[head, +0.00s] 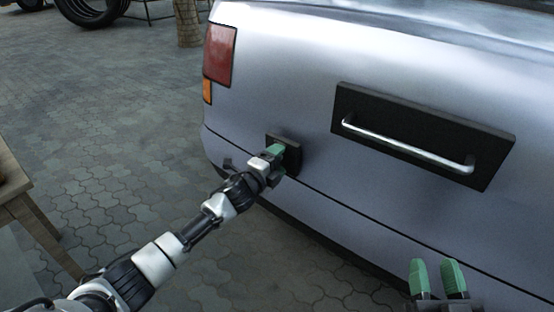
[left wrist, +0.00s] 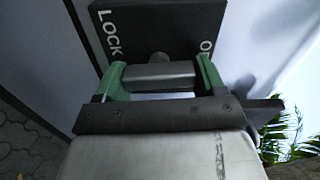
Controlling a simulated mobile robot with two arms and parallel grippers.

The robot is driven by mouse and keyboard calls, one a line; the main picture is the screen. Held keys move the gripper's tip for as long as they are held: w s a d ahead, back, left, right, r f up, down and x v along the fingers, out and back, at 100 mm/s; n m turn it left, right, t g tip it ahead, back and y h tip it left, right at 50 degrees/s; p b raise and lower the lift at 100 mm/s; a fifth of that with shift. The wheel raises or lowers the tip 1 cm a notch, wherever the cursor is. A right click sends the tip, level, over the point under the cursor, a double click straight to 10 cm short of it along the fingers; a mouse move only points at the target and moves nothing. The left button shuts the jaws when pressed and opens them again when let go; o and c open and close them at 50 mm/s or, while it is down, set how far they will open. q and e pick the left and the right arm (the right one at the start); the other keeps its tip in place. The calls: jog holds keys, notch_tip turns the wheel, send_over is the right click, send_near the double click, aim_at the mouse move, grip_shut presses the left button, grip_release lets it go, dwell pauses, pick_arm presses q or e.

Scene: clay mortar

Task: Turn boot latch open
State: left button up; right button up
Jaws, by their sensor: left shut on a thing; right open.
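The boot latch has a black square plate (head: 291,143) on the car's rear, left of the handle. In the left wrist view the plate (left wrist: 165,28) carries the word LOCK at left and partly hidden letters starting with O at right. My left gripper (head: 274,152) is at the latch. In the left wrist view its green fingers (left wrist: 160,77) are shut on the grey latch knob (left wrist: 158,75), one on each side. The knob lies crosswise between the fingers. My right gripper (head: 438,274) is open and empty at the lower right, away from the latch.
The silver car (head: 300,60) fills the right side, with a red tail light (head: 219,55) above the latch. A chrome bar handle (head: 405,145) on a black panel juts out to the right. A wooden table (head: 35,215) stands at the left edge. Paved ground between is clear.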

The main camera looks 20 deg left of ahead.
pick_arm(q)
jog(key=shift+f+m, duration=0.1)
jog(key=shift+m, duration=0.3)
pick_arm(e)
jog(key=shift+f, duration=0.25)
pick_arm(q)
jog(key=o, duration=0.9)
pick_arm(e)
jog(key=shift+d, duration=0.1)
pick_arm(q)
jog(key=shift+s+a, duration=0.1)
jog(key=shift+s, duration=0.2)
jog(key=p+v, duration=0.2)
jog(key=v, duration=0.8)
jog(key=shift+s+p, duration=0.1)
jog(key=shift+p, duration=0.25)
pick_arm(e)
notch_tip(320, 180, down, 8)
jog(key=s+d+g+h, duration=0.1)
jog(key=g+h, duration=0.1)
jog(key=g, duration=0.5)
jog(key=shift+s+d+r, duration=0.2)
jog(key=shift+s+d, duration=0.1)
jog(key=shift+d, duration=0.1)
